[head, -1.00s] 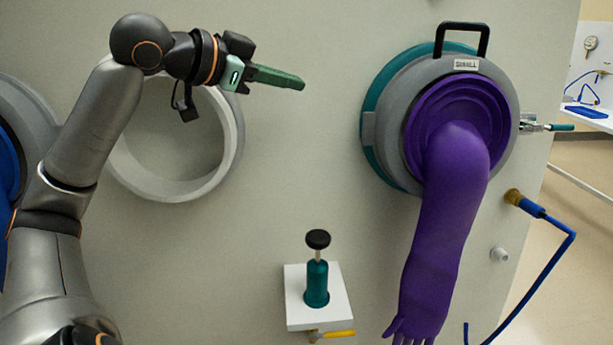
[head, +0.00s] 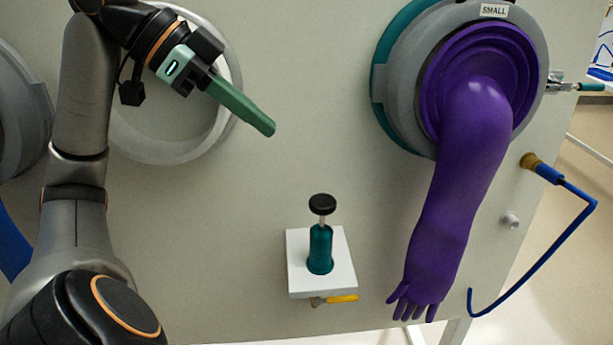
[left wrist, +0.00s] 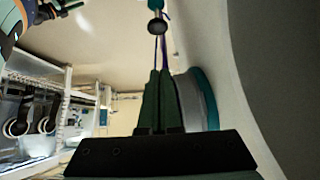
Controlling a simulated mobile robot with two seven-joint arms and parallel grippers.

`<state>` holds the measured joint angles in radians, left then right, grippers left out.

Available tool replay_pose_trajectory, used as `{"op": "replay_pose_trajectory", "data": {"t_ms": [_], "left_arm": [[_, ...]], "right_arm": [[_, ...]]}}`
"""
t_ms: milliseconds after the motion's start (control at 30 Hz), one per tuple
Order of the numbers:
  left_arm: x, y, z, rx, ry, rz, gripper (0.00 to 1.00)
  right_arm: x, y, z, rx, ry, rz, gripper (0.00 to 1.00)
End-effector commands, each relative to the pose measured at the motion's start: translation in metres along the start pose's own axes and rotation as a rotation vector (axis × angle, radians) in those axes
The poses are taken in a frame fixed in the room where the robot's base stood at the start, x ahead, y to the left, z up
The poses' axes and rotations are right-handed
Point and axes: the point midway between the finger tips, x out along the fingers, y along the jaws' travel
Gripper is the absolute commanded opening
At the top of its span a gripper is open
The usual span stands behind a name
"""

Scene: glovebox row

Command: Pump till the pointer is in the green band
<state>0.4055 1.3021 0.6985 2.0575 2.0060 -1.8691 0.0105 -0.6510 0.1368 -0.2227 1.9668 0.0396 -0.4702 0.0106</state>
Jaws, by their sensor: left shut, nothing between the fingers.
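The hand pump (head: 320,250) has a teal body and a black round knob (head: 322,204) on a short raised rod. It stands upright on a white shelf (head: 340,283) on the grey panel. My left gripper (head: 267,128) is shut and empty, its green fingers pointing down and right, above and left of the knob and apart from it. In the left wrist view, the shut fingers (left wrist: 158,92) point toward the black knob (left wrist: 156,28) at the top. No gauge, pointer or green band shows clearly now. My right gripper is not in view.
A purple glove (head: 465,170) hangs from the port ring marked SMALL, right of the pump. An empty round port (head: 140,152) is behind my left arm. A yellow-handled valve (head: 342,298) sits under the shelf. A blue hose (head: 578,235) hangs at the right.

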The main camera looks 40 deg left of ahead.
Motion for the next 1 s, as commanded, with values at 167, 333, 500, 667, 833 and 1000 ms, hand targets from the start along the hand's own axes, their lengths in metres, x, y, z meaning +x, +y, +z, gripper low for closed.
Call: {"op": "replay_pose_trajectory", "data": {"t_ms": [167, 333, 500, 667, 833, 1000], "left_arm": [[0.015, 0.000, 0.001, -0.001, -0.003, 0.001, 0.00], [0.047, 0.000, 0.001, 0.000, -0.004, 0.003, 0.00], [0.084, 0.001, 0.001, 0.000, -0.005, 0.003, 0.00], [0.113, 0.001, 0.011, -0.001, 0.001, 0.005, 0.00], [0.125, 0.000, 0.024, -0.002, 0.001, 0.001, 0.00], [0.129, 0.000, 0.028, 0.000, 0.000, -0.001, 0.00]], "right_arm": [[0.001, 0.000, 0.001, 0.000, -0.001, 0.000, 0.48], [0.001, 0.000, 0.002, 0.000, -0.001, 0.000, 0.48], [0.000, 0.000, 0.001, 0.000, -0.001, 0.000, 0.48], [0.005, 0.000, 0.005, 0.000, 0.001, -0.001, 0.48], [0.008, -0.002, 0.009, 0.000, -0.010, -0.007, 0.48], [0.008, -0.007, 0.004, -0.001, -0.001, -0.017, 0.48]]}}
